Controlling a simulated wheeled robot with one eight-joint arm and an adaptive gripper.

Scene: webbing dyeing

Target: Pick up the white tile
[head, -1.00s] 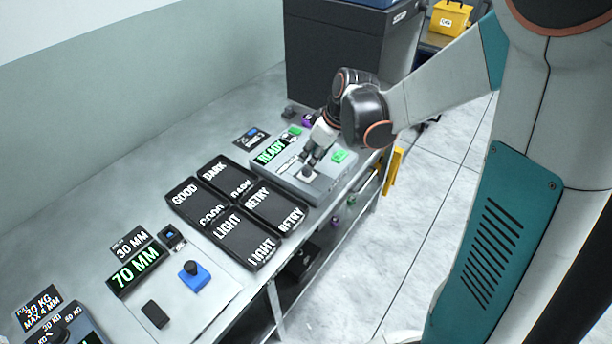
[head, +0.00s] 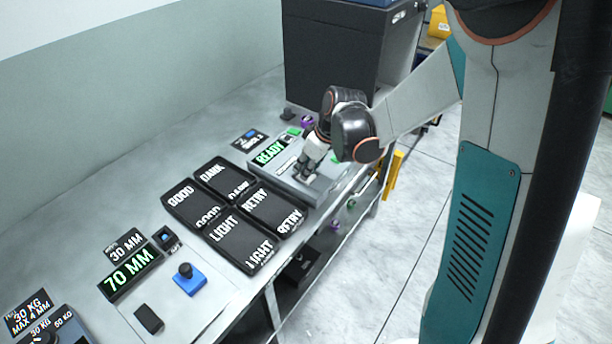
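My gripper (head: 304,174) is low over the right part of a grey device with a green READY display (head: 270,152). Its fingers point down at the device's top. The fingers are small and dark here, and I cannot tell whether they are open or shut. I cannot make out a white tile for sure; whatever lies beneath the fingers is hidden by the gripper.
Black trays labelled GOOD (head: 187,203), DARK (head: 222,178), LIGHT (head: 238,242) and RETRY (head: 270,210) lie left of the device. A blue block with a black knob (head: 190,280) and a 70 MM display (head: 131,273) are nearer. A large dark box (head: 340,55) stands behind.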

